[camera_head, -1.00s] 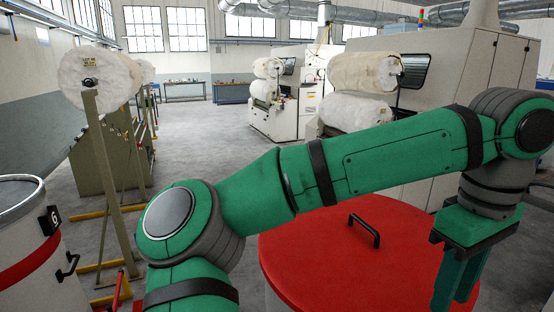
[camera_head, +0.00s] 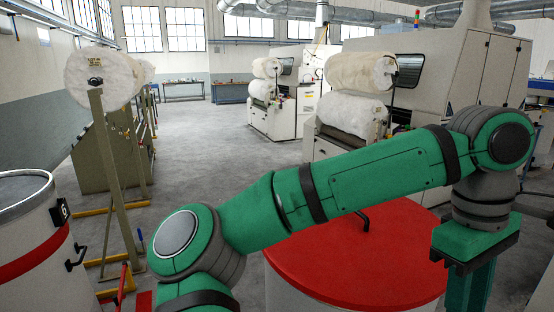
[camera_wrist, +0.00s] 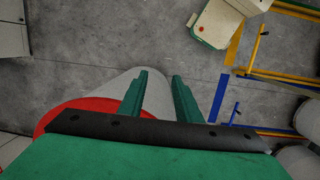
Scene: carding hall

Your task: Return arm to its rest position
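My green arm reaches across the head view, and my gripper (camera_head: 468,295) hangs down at the right, beside the red-lidded drum. In the wrist view my gripper (camera_wrist: 160,85) shows two green fingers spread apart with nothing between them. The drum's red lid (camera_head: 350,265) lies below my forearm, which partly hides its black handle (camera_head: 362,220). The lid (camera_wrist: 65,112) also shows in the wrist view, partly behind my gripper. The fingertips are cut off at the bottom of the head view.
A white drum with a red band (camera_head: 35,258) stands at the left, near a post stand (camera_head: 118,190) holding a fibre roll (camera_head: 95,75). Carding machines (camera_head: 440,85) stand behind my arm at the right. Grey floor (camera_head: 210,150) is open in the middle.

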